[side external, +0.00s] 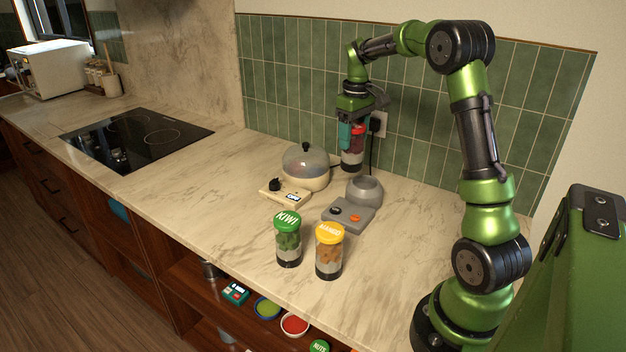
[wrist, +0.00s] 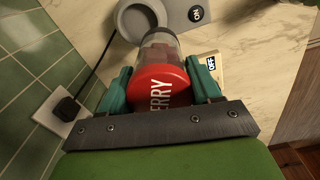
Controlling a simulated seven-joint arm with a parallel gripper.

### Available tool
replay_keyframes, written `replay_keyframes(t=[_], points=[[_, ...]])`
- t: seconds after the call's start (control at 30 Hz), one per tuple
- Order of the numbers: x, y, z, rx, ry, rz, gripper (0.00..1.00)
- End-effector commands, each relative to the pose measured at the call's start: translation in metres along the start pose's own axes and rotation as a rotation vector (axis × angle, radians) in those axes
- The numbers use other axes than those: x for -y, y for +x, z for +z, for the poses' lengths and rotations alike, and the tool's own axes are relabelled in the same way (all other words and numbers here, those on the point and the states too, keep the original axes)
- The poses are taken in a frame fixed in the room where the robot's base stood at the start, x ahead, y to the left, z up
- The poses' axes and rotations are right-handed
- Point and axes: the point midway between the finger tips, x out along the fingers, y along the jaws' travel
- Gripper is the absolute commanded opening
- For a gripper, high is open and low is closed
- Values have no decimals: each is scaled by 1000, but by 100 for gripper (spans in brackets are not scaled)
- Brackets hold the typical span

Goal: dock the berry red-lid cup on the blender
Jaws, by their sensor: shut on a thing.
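The berry cup (side external: 352,158) has a red lid, a clear body with dark red contents and a dark base. My gripper (side external: 352,132) is shut on it near the lid. In the wrist view the red lid (wrist: 161,88) reads "ERRY" between the teal fingers of my gripper (wrist: 162,92). The cup is upright by the tiled wall, behind the blender; I cannot tell whether its base clears the counter. The grey blender (side external: 365,190) has a round, empty-looking socket and a panel with an orange button. Its socket rim (wrist: 124,22) and ON label show in the wrist view.
A cream cooker (side external: 305,172) with a domed lid stands left of the blender. The green-lid kiwi cup (side external: 288,240) and yellow-lid mango cup (side external: 329,250) stand in front. A wall outlet (side external: 378,124) with a plugged cord is close behind my gripper.

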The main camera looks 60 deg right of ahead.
Motion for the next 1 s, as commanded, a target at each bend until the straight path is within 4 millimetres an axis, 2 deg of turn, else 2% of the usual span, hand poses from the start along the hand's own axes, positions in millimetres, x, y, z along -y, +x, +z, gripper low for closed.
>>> replay_keyframes(t=[0.03,0.1,0.2,0.37,0.8,1.0], points=[[-14,-2,8,-1,18,0,19],[-27,-2,18,0,26,-1,19],[-38,-3,26,3,9,-4,19],[-35,2,26,7,-40,-7,19],[-34,44,26,8,-40,-7,19],[-34,54,26,6,-40,-6,19]])
